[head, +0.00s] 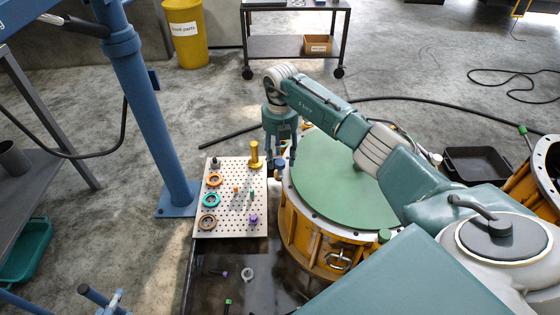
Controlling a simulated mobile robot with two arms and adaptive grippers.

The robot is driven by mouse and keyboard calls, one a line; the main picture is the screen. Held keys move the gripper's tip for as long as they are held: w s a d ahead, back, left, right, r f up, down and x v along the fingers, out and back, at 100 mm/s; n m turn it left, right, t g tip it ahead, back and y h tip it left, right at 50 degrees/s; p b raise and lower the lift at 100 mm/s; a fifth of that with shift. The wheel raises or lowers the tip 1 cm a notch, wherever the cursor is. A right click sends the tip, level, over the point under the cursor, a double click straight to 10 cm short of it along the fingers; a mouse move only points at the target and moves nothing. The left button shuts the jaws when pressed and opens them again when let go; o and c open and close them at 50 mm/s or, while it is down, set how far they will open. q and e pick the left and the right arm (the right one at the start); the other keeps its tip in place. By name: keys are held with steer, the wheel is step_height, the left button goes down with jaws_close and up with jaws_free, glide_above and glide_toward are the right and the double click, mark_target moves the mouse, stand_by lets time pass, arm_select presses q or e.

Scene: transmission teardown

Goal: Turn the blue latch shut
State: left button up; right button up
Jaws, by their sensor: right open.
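My right gripper (280,157) points down between the pegboard and the round yellow housing with the green top (345,172). Its fingers are apart. A small dark blue part (279,169), which looks like the blue latch, shows just below and between the fingers at the housing's left rim. The gripper partly hides it, so I cannot tell its turn angle or whether the fingers touch it. My left gripper is not in view.
The pegboard (229,223) holds coloured rings, a gold peg (254,155) and small parts close left of the gripper. A blue post (150,110) stands farther left. A metal clasp (340,260) is on the housing's front. A black tray (478,163) lies at right.

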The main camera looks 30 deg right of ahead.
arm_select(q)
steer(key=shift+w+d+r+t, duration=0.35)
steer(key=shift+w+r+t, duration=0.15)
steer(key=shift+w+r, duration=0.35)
arm_select(e)
steer(key=shift+f, duration=0.7)
jaws_close()
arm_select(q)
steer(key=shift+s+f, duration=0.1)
